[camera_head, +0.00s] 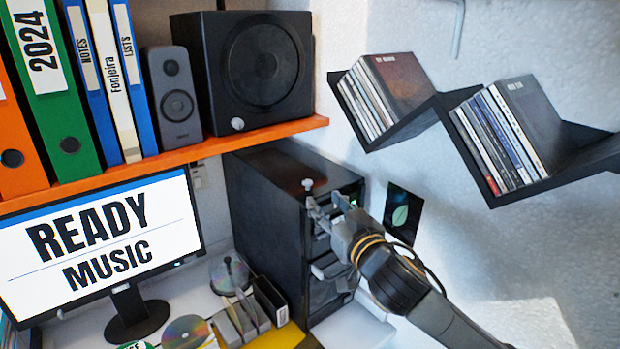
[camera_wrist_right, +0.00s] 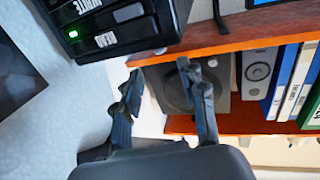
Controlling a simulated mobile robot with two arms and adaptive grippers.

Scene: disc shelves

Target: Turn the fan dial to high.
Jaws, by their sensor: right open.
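A black tower (camera_head: 265,195) with several drive bays stands on the desk, below the orange shelf. A small pale knob (camera_head: 307,184) shows at its top front edge; it may be the fan dial, but I cannot read any setting on it. In the right wrist view the tower's front (camera_wrist_right: 110,25) has white lettering and a green light. My right gripper (camera_head: 326,206) is open and empty, close in front of the tower's upper front. Its two fingers are apart in the wrist view (camera_wrist_right: 159,74). The gripper hides part of the tower's front. My left gripper is not in view.
The orange shelf (camera_head: 190,152) above holds binders and black speakers (camera_head: 258,72). A monitor (camera_head: 100,240) stands left of the tower, with discs (camera_head: 230,275) between. Black zigzag wall shelves (camera_head: 490,190) with disc cases hang at the right. The wall below them is mostly free.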

